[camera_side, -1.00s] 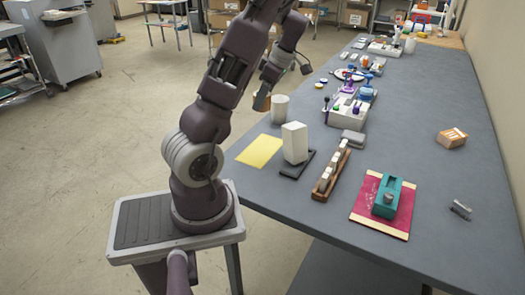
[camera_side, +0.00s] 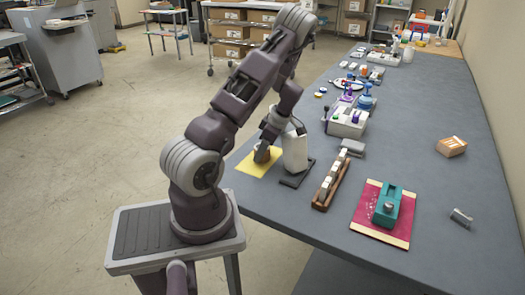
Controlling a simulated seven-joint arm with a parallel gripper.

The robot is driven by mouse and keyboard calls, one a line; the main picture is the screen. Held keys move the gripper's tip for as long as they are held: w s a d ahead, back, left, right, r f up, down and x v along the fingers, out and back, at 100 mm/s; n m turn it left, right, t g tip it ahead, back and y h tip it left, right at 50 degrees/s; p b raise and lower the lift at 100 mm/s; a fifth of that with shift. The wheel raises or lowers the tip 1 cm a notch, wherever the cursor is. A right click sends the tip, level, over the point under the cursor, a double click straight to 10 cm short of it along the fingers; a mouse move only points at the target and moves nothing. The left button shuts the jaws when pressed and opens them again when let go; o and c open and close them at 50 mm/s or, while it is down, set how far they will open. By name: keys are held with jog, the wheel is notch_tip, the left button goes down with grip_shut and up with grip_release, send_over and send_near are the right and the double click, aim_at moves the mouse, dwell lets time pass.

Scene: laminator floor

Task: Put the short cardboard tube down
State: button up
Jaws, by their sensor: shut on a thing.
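The short cardboard tube (camera_side: 261,154) is brown and small in the side view. My gripper (camera_side: 266,143) is shut on it, pointing down from above. The tube is over the yellow sheet (camera_side: 247,168), near the sheet's far part. I cannot tell whether its lower end touches the sheet. The fingers and the tube's upper end are partly hidden by the gripper body.
A wooden rack (camera_side: 324,192) with white pieces and a teal device (camera_side: 386,208) on a red mat (camera_side: 366,201) lie farther right. The right-hand tabletop (camera_side: 440,190) is mostly clear.

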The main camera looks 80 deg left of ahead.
jog(key=o, duration=1.4)
jog(key=shift+f, duration=0.1)
jog(key=shift+o, duration=0.2)
jog(key=v, duration=1.2)
jog(key=w+d+r+m+t+h, duration=0.1)
jog(key=d+r+m+t, duration=0.2)
jog(key=d+r+m, duration=0.45)
jog(key=w+d+r+m+t+h, duration=0.15)
jog(key=d+r+m, duration=0.3)
jog(key=d, duration=0.65)
jog(key=s+d+r+m+t, duration=0.2)
jog(key=s+d+m, duration=0.4)
jog(key=d+m, duration=0.2)
jog(key=s+d+r+m+t, duration=0.3)
jog(key=s+d+m, duration=0.4)
jog(key=d+m, duration=0.1)
jog(key=shift+s+d+m, duration=0.2)
jog(key=shift+d+m, duration=0.2)
jog(key=shift+d, duration=0.25)
